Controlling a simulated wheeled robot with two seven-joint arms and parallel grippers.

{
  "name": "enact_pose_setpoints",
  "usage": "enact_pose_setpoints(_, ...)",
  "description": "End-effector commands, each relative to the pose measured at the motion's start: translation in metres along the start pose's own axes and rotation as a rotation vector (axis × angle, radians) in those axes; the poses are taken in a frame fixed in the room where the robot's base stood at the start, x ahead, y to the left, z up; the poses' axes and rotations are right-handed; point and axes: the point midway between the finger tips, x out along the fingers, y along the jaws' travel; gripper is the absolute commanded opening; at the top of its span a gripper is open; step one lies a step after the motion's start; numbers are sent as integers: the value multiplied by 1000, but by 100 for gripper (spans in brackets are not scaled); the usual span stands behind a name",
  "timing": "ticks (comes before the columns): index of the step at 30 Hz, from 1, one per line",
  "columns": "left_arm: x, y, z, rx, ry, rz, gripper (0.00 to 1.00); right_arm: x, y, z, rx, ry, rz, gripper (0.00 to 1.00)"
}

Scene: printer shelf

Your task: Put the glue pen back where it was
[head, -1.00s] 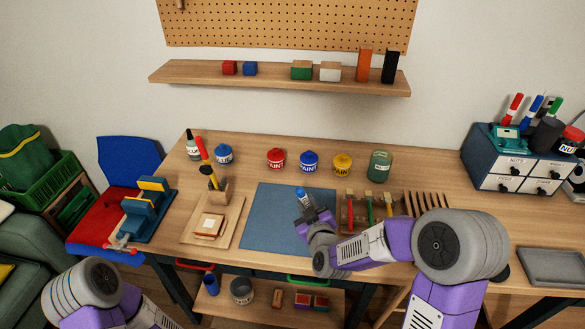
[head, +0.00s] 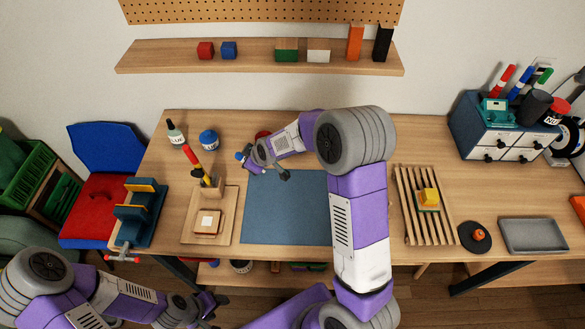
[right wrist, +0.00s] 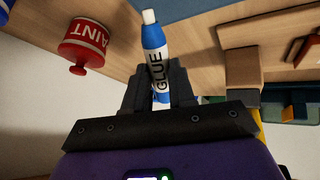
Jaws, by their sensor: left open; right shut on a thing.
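The glue pen (right wrist: 153,48) is blue and white with a "GLUE" label. In the right wrist view it sticks out from between the dark fingers of my right gripper (right wrist: 160,88), which is shut on it. In the head view my right gripper (head: 252,161) holds the pen (head: 241,156) over the back left part of the bench, near the blue mat's far left corner. My left gripper (head: 207,305) is open and empty, low in front of the bench.
A wooden block with a red-and-yellow tool (head: 197,165) stands just left of the right gripper. Behind are a blue paint pot (head: 209,140), a dropper bottle (head: 175,134) and a partly hidden red pot (right wrist: 84,45). The blue mat (head: 285,210) is bare.

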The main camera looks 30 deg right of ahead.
Motion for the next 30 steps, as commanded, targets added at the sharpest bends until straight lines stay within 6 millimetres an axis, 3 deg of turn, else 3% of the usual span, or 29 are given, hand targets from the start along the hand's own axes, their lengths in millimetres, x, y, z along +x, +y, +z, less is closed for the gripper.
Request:
enact_pose_setpoints(1, -16, 6, 1, 0, 0, 0, 55, -10, 8, 1, -4, -62, -26, 0)
enact_pose_setpoints(5, -38, 14, 2, 0, 0, 0, 55, -25, 22, 20, -2, -231, -103, 0)
enact_pose_setpoints(10, -68, 26, 3, 0, 0, 0, 55, -57, 45, 50, 14, -437, -186, 0)
enact_pose_setpoints(17, -86, 32, 4, 0, 0, 0, 55, -89, 64, 76, 36, -572, -238, 0)
enact_pose_setpoints(20, -87, 32, 4, 0, 0, 0, 55, -84, 63, 86, 39, -589, -247, 0)
enact_pose_setpoints(30, -85, 32, 4, 0, 0, 0, 55, -42, 51, 114, 40, -588, -246, 0)
